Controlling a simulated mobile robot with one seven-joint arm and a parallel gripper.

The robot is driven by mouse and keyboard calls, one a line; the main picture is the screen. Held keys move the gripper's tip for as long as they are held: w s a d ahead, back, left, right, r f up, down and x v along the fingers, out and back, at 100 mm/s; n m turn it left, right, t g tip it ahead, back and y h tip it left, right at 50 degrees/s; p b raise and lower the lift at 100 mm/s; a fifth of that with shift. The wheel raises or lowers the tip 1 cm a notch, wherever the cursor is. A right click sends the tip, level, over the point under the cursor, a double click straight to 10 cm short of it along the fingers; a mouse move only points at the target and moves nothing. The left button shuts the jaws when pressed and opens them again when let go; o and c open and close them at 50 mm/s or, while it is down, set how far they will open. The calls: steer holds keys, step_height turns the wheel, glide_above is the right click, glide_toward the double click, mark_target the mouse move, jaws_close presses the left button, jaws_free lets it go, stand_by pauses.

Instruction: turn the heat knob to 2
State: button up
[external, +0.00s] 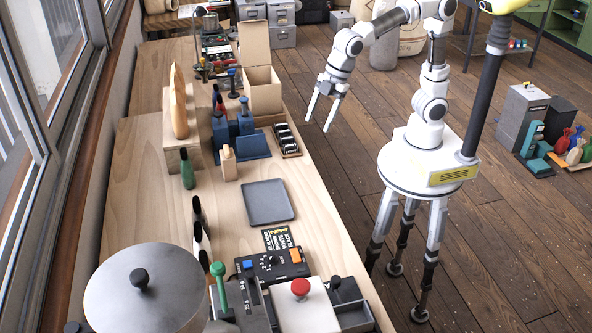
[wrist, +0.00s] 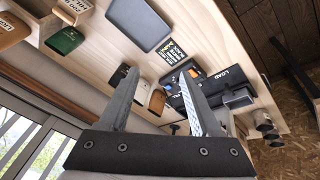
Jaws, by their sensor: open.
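The black control panel (external: 285,265) lies on the bench, with a small dark knob (external: 268,262) between a blue button (external: 247,265) and an orange button (external: 295,256). The knob's setting is too small to read. The panel (wrist: 172,84) also shows in the wrist view, partly hidden by a finger. My gripper (external: 319,124) is open and empty. It is in the air beyond the bench's right edge, well apart from the panel. In the wrist view its fingers (wrist: 163,75) stand wide apart.
A grey tray (external: 268,202) and a black-and-yellow card (external: 279,238) lie behind the panel. A large lidded drum (external: 145,292) stands front left. An open carton (external: 262,85) stands farther back.

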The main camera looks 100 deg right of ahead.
steer(key=w+a+f+n+g+y, duration=0.1)
steer(key=w+a+f+n, duration=0.2)
steer(key=w+a+f, duration=0.35)
steer(key=n+g+y+p, duration=0.1)
steer(key=n+y, duration=0.2)
glide_toward(271, 256)
steer(key=p+x, duration=0.1)
steer(key=x, duration=0.7)
steer(key=shift+f, duration=0.35)
jaws_close()
